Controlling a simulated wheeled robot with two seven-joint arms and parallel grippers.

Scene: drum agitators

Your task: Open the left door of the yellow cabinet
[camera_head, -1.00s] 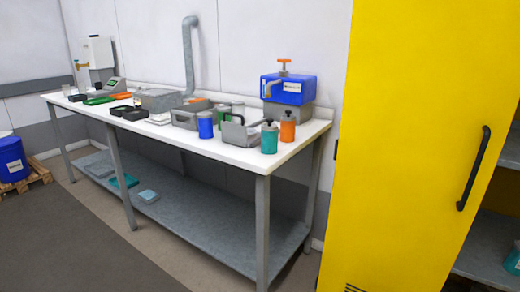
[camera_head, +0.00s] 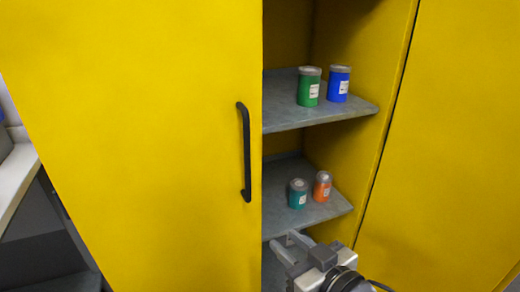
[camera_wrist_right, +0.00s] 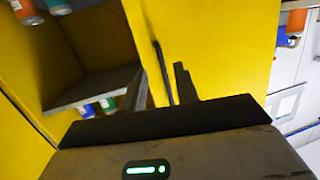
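The yellow left door (camera_head: 150,130) fills the left of the head view. Its black vertical bar handle (camera_head: 246,150) is near the door's right edge. I cannot tell whether this door is flush or slightly ajar. My right gripper (camera_head: 284,241) is at the bottom of the head view, below and right of the handle, with its fingers apart and empty. In the right wrist view the dark handle (camera_wrist_right: 159,58) shows in the gap between the fingers (camera_wrist_right: 160,75), beyond them against the yellow door. My left gripper is out of view.
Right of the door, the cabinet interior is exposed. Its grey upper shelf (camera_head: 285,115) bears a green can (camera_head: 309,88) and a blue can (camera_head: 339,84). The lower shelf (camera_head: 325,210) bears a teal can (camera_head: 298,194) and an orange can (camera_head: 322,187). A yellow panel (camera_head: 455,150) stands at right. A white worktable (camera_head: 14,180) edges in at left.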

